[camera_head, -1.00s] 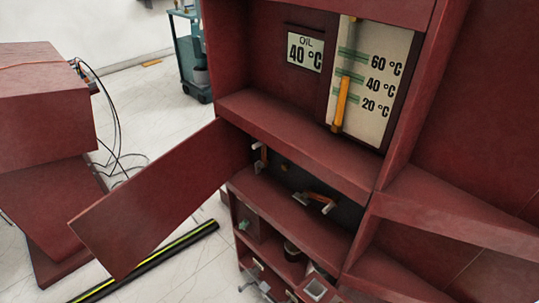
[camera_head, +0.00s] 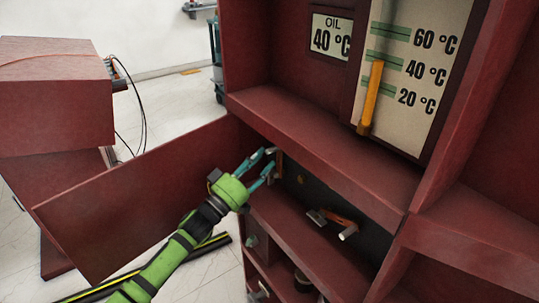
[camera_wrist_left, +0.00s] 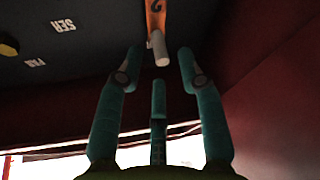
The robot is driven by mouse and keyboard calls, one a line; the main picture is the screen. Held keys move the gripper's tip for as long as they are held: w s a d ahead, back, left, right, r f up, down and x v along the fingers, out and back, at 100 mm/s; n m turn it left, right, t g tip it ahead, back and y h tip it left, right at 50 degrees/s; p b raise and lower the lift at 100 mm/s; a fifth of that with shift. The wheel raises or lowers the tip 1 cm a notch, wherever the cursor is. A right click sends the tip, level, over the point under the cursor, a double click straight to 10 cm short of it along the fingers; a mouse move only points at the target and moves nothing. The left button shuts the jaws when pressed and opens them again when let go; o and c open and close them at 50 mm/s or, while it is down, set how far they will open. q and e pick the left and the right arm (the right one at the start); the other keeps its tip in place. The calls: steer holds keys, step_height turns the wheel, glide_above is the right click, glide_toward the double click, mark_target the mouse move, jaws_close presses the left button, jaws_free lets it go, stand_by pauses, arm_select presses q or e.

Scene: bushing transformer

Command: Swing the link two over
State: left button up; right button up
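An orange link (camera_wrist_left: 155,15) with a dark mark that looks like a 2 and a pale peg handle (camera_wrist_left: 160,50) shows at the top of the left wrist view. In the head view this link (camera_head: 279,163) is upright on the dark panel behind the open door. My left gripper (camera_head: 261,164) is at it, fingers spread. In the left wrist view the gripper's (camera_wrist_left: 160,62) fingers are open on either side of the handle's end; contact cannot be told. My right gripper is not in view.
The red door (camera_head: 140,205) stands open to the left, behind my left arm. A red shelf (camera_head: 320,145) overhangs the panel. The dark panel (camera_wrist_left: 60,45) carries SER and PAR labels and a yellow knob (camera_wrist_left: 8,45). A thermometer scale (camera_head: 415,60) is above.

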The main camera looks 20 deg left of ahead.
arm_select(q)
steer(key=shift+x, duration=1.65)
jaws_close()
